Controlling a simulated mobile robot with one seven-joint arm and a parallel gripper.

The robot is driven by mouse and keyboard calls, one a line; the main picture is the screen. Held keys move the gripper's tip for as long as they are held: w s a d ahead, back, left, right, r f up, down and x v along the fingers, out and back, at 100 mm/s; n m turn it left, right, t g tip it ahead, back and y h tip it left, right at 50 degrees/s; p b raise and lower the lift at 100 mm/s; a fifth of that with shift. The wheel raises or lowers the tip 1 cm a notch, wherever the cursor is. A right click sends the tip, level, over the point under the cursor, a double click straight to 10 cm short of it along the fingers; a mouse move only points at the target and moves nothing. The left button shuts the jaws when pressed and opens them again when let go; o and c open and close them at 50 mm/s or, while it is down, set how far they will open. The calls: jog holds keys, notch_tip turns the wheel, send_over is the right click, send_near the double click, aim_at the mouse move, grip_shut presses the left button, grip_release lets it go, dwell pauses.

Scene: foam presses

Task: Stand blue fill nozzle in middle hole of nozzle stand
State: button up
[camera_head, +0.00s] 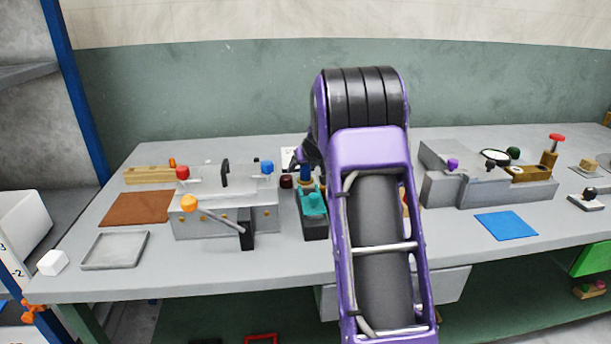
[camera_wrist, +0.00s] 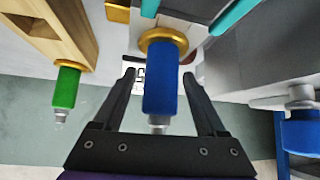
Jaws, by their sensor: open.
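The blue fill nozzle (camera_wrist: 161,85) stands between my gripper's fingers in the wrist view, with a gold collar at one end and a silver tip at the other. My gripper (camera_wrist: 159,75) is open, one finger on each side of it, with a narrow gap visible on both sides. In the head view the nozzle (camera_head: 306,171) shows small beside my arm, above a dark block with a teal part (camera_head: 313,202). A wooden block (camera_wrist: 50,35) with a green nozzle (camera_wrist: 67,88) is at the left of the wrist view.
A grey press with an orange-knobbed lever (camera_head: 190,203) stands left of the nozzle; its blue knob (camera_head: 266,167) is nearby. A dark red knob (camera_head: 286,181) is close beside the nozzle. Another grey fixture (camera_head: 490,187) stands right. My arm hides the table's middle.

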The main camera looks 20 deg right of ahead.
grip_shut()
jog(key=shift+r, duration=0.2)
dwell(0.3)
